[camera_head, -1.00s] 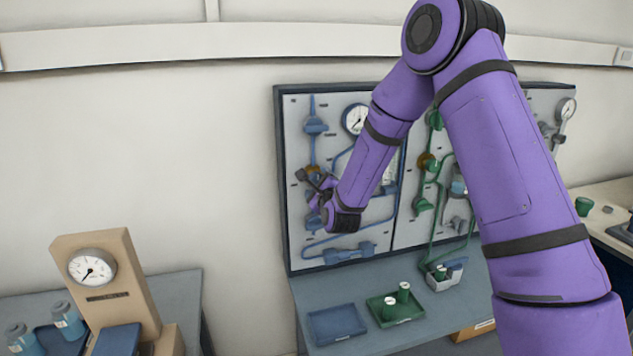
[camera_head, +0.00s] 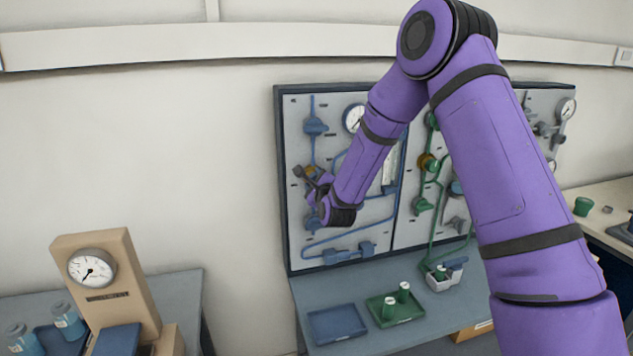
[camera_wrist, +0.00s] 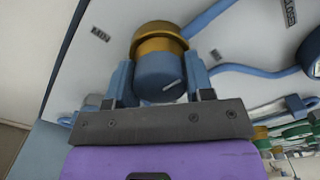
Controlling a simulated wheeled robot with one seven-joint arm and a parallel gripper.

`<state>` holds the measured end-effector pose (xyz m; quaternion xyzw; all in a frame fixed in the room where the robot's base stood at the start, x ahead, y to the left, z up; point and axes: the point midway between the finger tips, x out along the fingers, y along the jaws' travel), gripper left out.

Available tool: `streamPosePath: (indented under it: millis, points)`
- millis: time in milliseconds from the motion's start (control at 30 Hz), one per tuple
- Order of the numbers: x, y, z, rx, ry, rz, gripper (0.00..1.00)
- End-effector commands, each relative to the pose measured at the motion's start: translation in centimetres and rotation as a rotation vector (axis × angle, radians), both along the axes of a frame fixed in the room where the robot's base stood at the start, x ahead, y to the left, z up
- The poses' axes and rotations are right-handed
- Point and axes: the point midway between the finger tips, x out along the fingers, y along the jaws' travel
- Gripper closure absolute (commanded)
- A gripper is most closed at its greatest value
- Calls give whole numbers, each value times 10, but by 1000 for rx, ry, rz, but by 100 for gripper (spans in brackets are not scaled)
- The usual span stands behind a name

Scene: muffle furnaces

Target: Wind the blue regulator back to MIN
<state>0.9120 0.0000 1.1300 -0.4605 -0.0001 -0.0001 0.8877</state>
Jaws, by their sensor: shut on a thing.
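The blue regulator knob (camera_wrist: 158,76) sits in front of a gold collar (camera_wrist: 160,41) on the left part of the wall panel. A short white mark shows on its face, right of the middle and slanted. My gripper (camera_head: 308,176) is at the panel, with its two blue fingers on either side of the knob in the wrist view, shut on it. A small label (camera_wrist: 100,33) stands left of the knob and another label (camera_wrist: 289,12) is at the upper right; their lettering is hard to read. In the head view my gripper partly hides the regulator.
Blue pipes and a gauge (camera_head: 353,118) are close to my arm on the panel. A beige gauge stand (camera_head: 122,280) is at the lower left.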

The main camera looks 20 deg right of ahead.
Motion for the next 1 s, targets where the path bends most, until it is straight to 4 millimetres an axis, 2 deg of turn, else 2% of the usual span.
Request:
streamPosePath:
  millis: [367,1000]
  points:
    - [0,0,0,-169,1,1,76]
    - [0,1,-1,-767,1,2,76]
